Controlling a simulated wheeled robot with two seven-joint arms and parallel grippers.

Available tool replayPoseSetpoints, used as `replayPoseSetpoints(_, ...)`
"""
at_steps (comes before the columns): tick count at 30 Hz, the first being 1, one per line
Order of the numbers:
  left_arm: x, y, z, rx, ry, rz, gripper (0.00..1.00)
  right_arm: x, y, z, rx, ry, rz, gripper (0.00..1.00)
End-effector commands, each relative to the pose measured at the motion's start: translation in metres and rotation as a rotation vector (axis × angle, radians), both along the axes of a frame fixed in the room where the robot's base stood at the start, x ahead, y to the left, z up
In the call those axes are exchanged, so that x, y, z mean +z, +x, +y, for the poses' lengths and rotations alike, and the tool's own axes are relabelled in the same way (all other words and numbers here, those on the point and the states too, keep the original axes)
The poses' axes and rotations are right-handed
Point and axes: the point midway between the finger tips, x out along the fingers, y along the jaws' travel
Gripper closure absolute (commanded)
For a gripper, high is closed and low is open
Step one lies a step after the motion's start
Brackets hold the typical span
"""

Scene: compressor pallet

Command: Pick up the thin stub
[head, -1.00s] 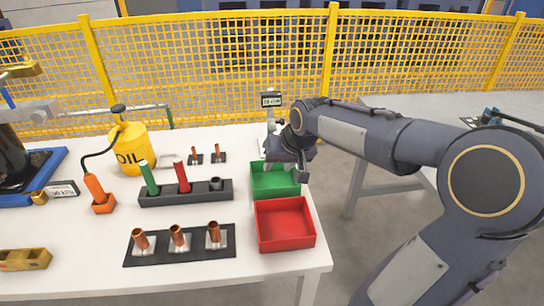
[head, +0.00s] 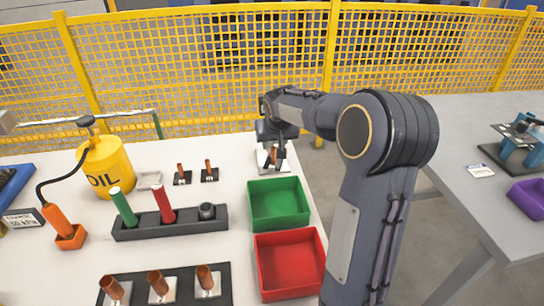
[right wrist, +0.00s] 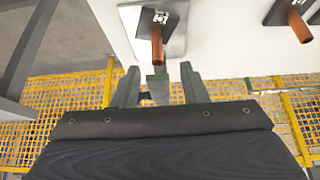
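A thin copper stub (head: 274,156) stands on the silver plate of the scale (head: 264,165) at the table's back right. In the right wrist view this stub (right wrist: 157,48) rises from a plate with a marked tag, just beyond my fingertips. My right gripper (head: 277,152) is at the stub in the head view; its fingers (right wrist: 158,85) are apart with no stub between them. Two more thin stubs (head: 180,173) (head: 208,169) stand on small black pads to the left; one (right wrist: 299,26) shows in the right wrist view. My left gripper is out of view.
A green bin (head: 279,225) and a red bin (head: 262,270) are in front of the scale. A dark rack (head: 170,224) holds green and red cylinders. Thicker copper stubs (head: 157,283) stand nearer. A yellow oil can (head: 104,165) and yellow mesh fence (head: 200,80) are behind.

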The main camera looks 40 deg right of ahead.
Motion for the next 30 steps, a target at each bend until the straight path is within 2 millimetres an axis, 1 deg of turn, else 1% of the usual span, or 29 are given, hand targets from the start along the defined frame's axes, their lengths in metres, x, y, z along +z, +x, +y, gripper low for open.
replayPoseSetpoints(1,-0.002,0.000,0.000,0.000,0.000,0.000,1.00,-0.007,0.002,-0.002,-0.001,0.000,0.003,0.61)
replayPoseSetpoints(3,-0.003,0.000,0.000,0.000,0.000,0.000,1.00,-0.014,0.005,-0.004,-0.001,0.000,0.004,0.61)
replayPoseSetpoints(8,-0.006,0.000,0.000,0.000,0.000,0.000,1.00,-0.026,0.009,-0.007,-0.001,0.001,0.003,0.61)
replayPoseSetpoints(13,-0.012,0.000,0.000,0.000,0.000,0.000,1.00,-0.051,0.015,-0.014,-0.002,0.001,0.004,0.61)
replayPoseSetpoints(15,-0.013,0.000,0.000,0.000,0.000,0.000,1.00,-0.059,0.020,-0.016,-0.002,0.000,0.003,0.61)
replayPoseSetpoints(18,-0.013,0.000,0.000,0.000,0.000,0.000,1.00,-0.064,0.023,-0.018,-0.002,0.001,0.002,0.61)
replayPoseSetpoints(23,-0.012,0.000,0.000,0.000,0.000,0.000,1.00,-0.063,0.024,-0.018,-0.001,0.000,0.000,0.61)
replayPoseSetpoints(24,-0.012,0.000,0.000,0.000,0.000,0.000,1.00,-0.063,0.023,-0.018,-0.001,0.000,0.000,0.62)
replayPoseSetpoints(25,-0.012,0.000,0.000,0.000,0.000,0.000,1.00,-0.063,0.023,-0.018,-0.001,0.000,0.000,0.66)
replayPoseSetpoints(30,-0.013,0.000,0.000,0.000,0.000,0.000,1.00,-0.063,0.023,-0.018,-0.001,0.001,0.001,0.88)
